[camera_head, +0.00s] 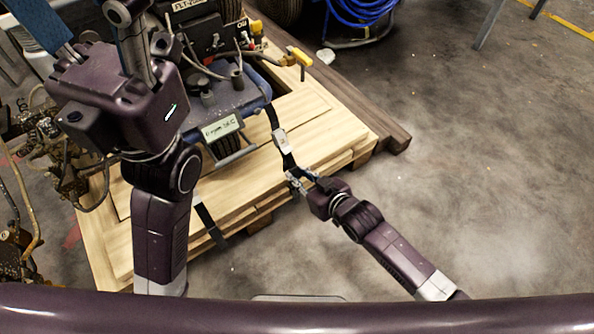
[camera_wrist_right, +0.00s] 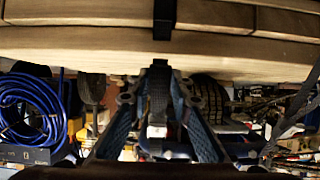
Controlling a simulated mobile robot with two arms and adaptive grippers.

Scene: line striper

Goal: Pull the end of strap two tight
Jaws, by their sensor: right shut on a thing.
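A black strap with a metal buckle (camera_head: 281,141) runs down from the blue-grey machine (camera_head: 238,88) over the edge of the wooden boards. My right gripper (camera_head: 298,183) is at the lower part of this strap, beside the boards, and is shut on it. In the right wrist view the dark strap (camera_wrist_right: 158,95) lies between the two blue-padded fingers (camera_wrist_right: 158,85). The frames do not show for certain how taut it is. My left gripper (camera_head: 85,28) is raised close to the head camera, with its fingers wide apart and nothing seen between them.
A second black strap (camera_head: 210,222) lies over the front edge of the wooden boards (camera_head: 330,128). Rusty hoses and fittings (camera_head: 30,150) stand at the left. A blue hose coil (camera_head: 358,8) is at the back. The concrete floor (camera_head: 480,150) at the right is clear.

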